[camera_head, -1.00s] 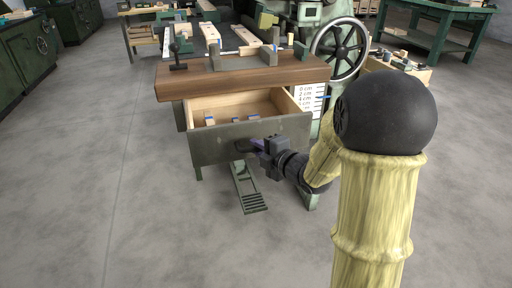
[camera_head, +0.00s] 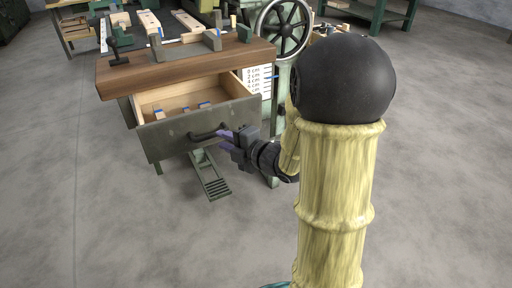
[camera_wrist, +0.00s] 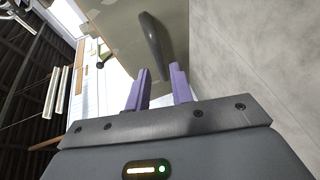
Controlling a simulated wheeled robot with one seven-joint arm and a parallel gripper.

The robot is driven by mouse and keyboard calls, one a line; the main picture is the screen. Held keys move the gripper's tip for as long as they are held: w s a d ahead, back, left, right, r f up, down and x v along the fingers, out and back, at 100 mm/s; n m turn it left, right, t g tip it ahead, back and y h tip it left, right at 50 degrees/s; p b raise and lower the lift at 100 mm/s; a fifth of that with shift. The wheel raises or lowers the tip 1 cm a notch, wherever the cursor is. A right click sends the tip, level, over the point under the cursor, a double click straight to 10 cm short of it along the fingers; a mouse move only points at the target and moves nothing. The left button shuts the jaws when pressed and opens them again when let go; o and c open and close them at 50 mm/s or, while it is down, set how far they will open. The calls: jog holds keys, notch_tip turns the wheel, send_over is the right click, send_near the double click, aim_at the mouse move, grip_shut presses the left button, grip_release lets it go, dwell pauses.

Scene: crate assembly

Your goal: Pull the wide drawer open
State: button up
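The wide drawer (camera_head: 175,137) has a grey-green metal front and a pale wooden box, and it stands pulled out from under the wooden bench top (camera_head: 170,72). Its dark curved handle (camera_head: 207,132) is on the front and also shows in the wrist view (camera_wrist: 152,45). My gripper (camera_head: 226,134) is just in front of the drawer, to the right of the handle.
Small blue-marked blocks (camera_head: 186,110) lie inside the drawer. A green machine with a handwheel (camera_head: 284,28) and a white centimetre scale (camera_head: 257,82) stand to the right of the drawer. A green pedal (camera_head: 212,180) is on the floor below. The floor in front is clear.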

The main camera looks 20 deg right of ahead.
jog(key=b+v, duration=0.4)
jog(key=v, duration=0.7)
jog(key=shift+s+b, duration=0.15)
jog(key=shift+b, duration=0.2)
jog(key=shift+d+r, duration=0.1)
jog(key=shift+d, duration=0.05)
